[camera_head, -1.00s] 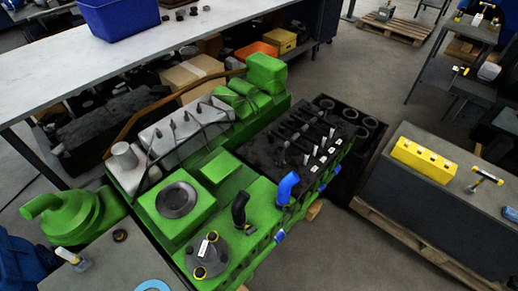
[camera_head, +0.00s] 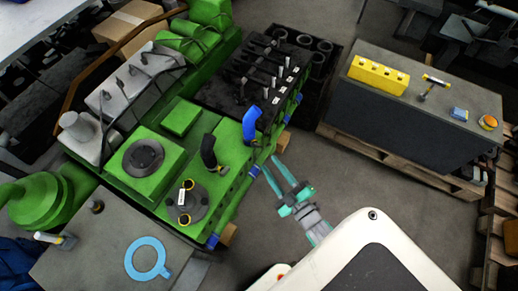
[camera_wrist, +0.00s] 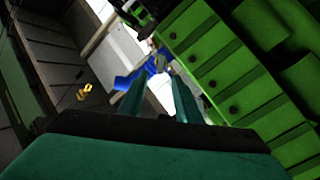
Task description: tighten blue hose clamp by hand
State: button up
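The blue hose (camera_head: 251,122) stands bent upward at the near right corner of the green engine (camera_head: 236,160). Its clamp is too small to make out clearly. My gripper (camera_head: 269,162) is to the right of the engine's side, below and right of the blue hose in the head view. Its two teal fingers are apart with nothing between them. In the wrist view the blue hose (camera_wrist: 138,74) lies beyond the fingertips (camera_wrist: 160,68), apart from them, with the green engine side to the right.
A black hose (camera_head: 208,152) stands left of the blue one. A cart at right bears a yellow block (camera_head: 378,75) and a hammer (camera_head: 433,84). A grey table (camera_head: 85,262) at lower left bears a light-blue ring (camera_head: 148,258). The floor between engine and cart is clear.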

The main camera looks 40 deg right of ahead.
aim_at(257, 147)
jog(key=w, duration=0.8)
jog(key=shift+w+d, duration=0.25)
jog(key=shift+d, duration=0.15)
grip_shut()
